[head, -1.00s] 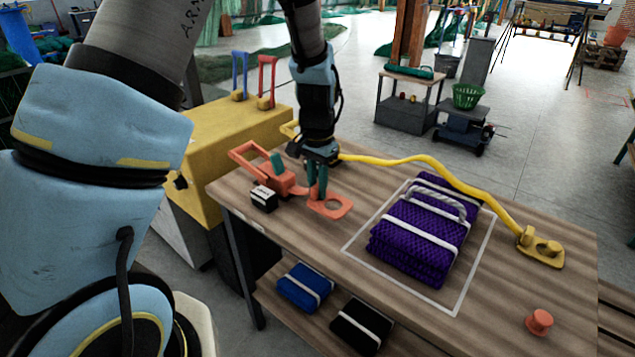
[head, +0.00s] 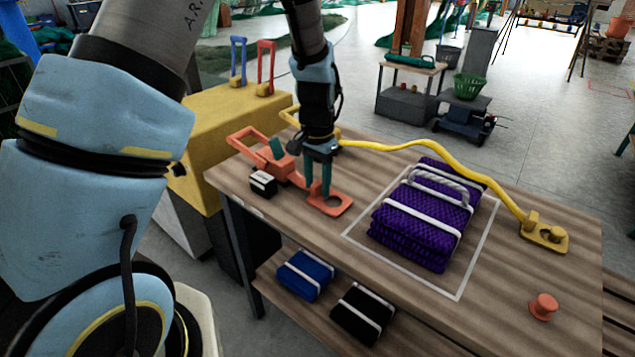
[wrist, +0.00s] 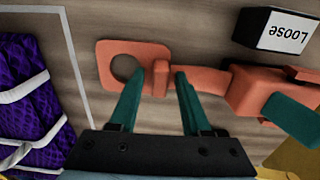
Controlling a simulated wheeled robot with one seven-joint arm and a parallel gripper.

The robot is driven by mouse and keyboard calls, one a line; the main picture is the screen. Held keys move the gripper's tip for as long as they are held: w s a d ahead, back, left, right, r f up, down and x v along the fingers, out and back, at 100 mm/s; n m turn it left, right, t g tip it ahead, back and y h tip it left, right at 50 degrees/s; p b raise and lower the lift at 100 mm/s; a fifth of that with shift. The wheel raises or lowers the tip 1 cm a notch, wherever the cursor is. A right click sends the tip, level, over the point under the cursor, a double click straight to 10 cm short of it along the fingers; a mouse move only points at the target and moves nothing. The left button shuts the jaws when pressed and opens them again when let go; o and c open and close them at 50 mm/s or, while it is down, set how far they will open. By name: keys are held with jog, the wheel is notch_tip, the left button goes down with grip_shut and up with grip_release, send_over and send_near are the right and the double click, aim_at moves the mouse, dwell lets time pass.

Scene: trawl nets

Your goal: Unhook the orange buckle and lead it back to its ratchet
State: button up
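The orange buckle (head: 331,204), a flat plate with a round hole and a raised tab, lies on the wooden table beside the orange ratchet (head: 284,172). In the wrist view the buckle (wrist: 108,62) has a short orange strap running right to the ratchet (wrist: 258,92). My gripper (head: 318,192) is low over the buckle. In the wrist view my gripper (wrist: 158,78) has its teal fingers apart, on either side of the tab, with a visible gap on the left. An orange peg (head: 543,306) stands bare at the table's front right.
A purple net bundle (head: 420,222) sits inside a white outline, right of my gripper. A yellow strap (head: 440,148) runs behind it to a yellow buckle (head: 545,238). A small block (head: 263,183), lettered "Loose" in the wrist view, stands by the ratchet.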

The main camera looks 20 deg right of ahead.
jog(key=shift+o, duration=0.5)
notch_tip(320, 180, up, 11)
jog(key=b, duration=0.1)
jog(key=s+a+n+t, duration=0.1)
jog(key=s+a+n, duration=0.3)
jog(key=a+n, duration=0.7)
jog(key=a, duration=1.9)
jog(key=shift+r+t+p, duration=0.25)
jog(key=shift+t+p, duration=0.05)
jog(key=shift+p, duration=0.1)
